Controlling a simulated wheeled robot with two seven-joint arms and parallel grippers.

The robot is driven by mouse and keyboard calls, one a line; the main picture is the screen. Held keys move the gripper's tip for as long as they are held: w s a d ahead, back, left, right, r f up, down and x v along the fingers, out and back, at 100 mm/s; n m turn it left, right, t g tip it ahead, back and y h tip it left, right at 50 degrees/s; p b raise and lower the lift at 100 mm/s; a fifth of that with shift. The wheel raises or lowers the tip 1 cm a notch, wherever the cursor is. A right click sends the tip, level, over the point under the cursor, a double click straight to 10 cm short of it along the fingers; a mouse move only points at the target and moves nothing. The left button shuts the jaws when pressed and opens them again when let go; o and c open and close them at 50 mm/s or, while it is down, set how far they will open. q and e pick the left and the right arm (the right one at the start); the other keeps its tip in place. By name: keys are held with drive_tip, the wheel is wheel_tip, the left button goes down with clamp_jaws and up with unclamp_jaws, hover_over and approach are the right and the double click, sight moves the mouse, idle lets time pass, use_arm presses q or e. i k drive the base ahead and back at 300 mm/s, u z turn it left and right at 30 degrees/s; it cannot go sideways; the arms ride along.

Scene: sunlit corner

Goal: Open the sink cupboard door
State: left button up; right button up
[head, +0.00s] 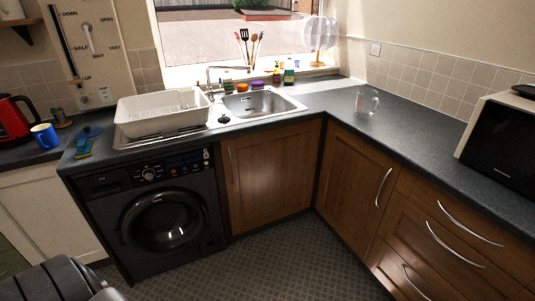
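The sink cupboard door (270,178) is brown wood and sits under the sink (258,105), just right of the washing machine. It looks shut. Its slim vertical handle (231,165) is near the door's left edge. A dark rounded part of my own body shows at the bottom left corner. Neither gripper shows in the head view.
A black washing machine (165,215) stands left of the door. At right, a corner cupboard (355,188) and drawers (450,240) with curved handles form an angle with it. The patterned floor (270,262) before the door is clear. A white dish rack (163,112) stands on the worktop.

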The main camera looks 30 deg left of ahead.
sight(269, 175)
drive_tip(key=u, duration=0.25)
drive_tip(key=i, duration=1.45)
drive_tip(key=u, duration=0.45)
